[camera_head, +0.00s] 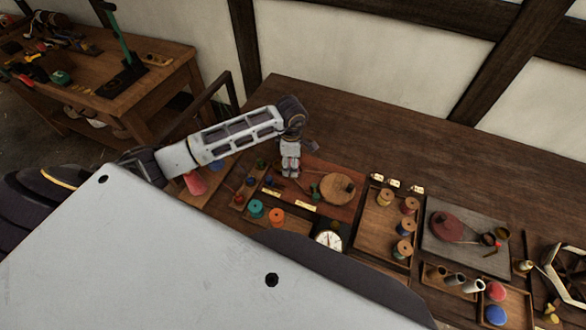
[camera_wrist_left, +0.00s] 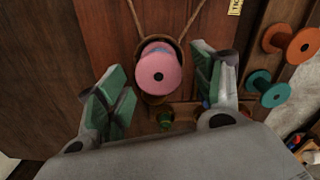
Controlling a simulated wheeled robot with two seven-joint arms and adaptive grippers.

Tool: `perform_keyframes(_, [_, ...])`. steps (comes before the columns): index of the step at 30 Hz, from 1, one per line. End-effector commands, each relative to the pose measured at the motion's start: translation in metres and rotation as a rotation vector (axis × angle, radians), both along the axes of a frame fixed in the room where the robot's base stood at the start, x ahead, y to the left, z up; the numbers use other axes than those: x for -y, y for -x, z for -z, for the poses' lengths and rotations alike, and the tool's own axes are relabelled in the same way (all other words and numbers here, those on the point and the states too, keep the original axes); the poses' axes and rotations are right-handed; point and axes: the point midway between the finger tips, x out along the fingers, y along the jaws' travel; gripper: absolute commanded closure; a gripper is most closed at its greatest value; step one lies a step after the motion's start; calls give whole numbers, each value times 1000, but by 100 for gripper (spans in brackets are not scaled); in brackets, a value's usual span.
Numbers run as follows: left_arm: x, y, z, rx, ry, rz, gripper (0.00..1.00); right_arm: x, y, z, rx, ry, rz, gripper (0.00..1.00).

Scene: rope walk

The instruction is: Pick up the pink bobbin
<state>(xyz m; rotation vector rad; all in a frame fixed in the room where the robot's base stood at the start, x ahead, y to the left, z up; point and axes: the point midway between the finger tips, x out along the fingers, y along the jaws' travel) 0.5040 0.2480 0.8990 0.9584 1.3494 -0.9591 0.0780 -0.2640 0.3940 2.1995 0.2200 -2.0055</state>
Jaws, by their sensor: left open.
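The pink bobbin (camera_wrist_left: 158,74) is in the left wrist view, end-on, with a dark hole in its middle. It sits within a brown rounded rim, from which two cords run up in a V. My left gripper (camera_wrist_left: 166,88) is open, its green-padded fingers on either side of the bobbin in this view, with a gap to each. In the head view the left gripper (camera_head: 290,176) points down over the reddish-brown board (camera_head: 318,208). I cannot pick out this bobbin there; the gripper probably hides it. My right gripper is not in view.
A teal bobbin (camera_head: 256,208) and an orange bobbin (camera_head: 276,216) stand close by. A round wooden disc (camera_head: 338,188) lies to the gripper's right. A tray (camera_head: 372,226) of bobbins is further right. The back of the table (camera_head: 400,140) is bare.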

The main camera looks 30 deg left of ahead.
Motion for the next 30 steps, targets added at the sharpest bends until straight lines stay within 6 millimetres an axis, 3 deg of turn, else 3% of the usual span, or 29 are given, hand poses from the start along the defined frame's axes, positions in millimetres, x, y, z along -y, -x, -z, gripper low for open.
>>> perform_keyframes(5, [0,0,8,1,0,0,33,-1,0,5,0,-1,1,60])
perform_keyframes(20, [0,0,8,0,0,0,34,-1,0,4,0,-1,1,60])
perform_keyframes(30, [0,0,8,0,0,0,78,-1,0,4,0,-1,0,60])
